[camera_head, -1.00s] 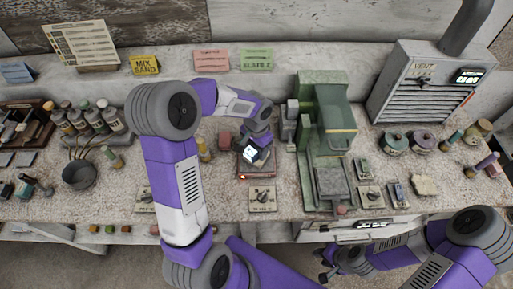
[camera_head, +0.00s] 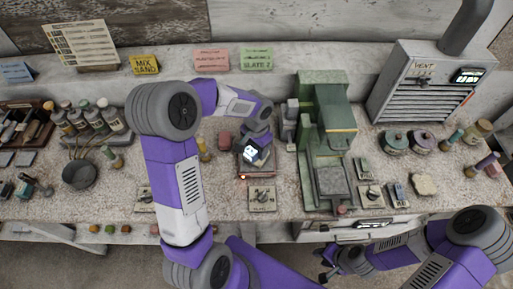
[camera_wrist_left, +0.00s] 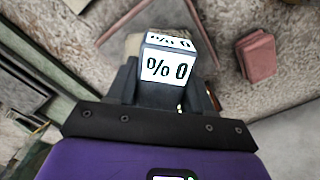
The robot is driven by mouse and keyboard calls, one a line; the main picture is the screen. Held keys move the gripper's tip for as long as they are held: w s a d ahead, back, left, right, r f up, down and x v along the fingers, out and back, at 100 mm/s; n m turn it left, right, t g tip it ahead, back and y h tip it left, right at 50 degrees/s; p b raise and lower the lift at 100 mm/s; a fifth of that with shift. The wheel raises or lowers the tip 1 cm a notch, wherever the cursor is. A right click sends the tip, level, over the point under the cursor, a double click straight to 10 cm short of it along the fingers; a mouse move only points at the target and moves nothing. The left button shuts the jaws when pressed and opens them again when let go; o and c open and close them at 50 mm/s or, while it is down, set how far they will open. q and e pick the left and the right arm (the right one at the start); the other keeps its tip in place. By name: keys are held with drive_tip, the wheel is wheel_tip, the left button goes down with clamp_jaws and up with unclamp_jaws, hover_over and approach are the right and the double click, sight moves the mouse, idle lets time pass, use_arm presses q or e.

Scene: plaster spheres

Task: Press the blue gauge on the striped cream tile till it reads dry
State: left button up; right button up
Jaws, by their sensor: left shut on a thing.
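The gauge (camera_head: 250,153) is in my left gripper (camera_head: 254,145), above a low plate (camera_head: 256,171) left of the green press. In the left wrist view the gauge (camera_wrist_left: 165,70) has a dark grey-blue body and a white lit face showing 0 and a % sign. My left fingers (camera_wrist_left: 163,90) are shut on its sides. A pale edge (camera_wrist_left: 132,43) shows behind the gauge; it may be the cream tile, but its stripes are hidden. I cannot tell whether the gauge touches it. My right gripper (camera_head: 326,266) is low, in front of the bench; its jaw opening is unclear.
The green press (camera_head: 328,140) stands close on the right. A reddish block (camera_head: 225,139) lies behind left of the plate, and a dial box (camera_head: 262,198) sits in front. A vent cabinet (camera_head: 430,85) is at the back right.

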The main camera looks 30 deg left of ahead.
use_arm(q)
drive_tip(key=shift+r+p, duration=2.75)
drive_tip(key=shift+r, duration=0.75)
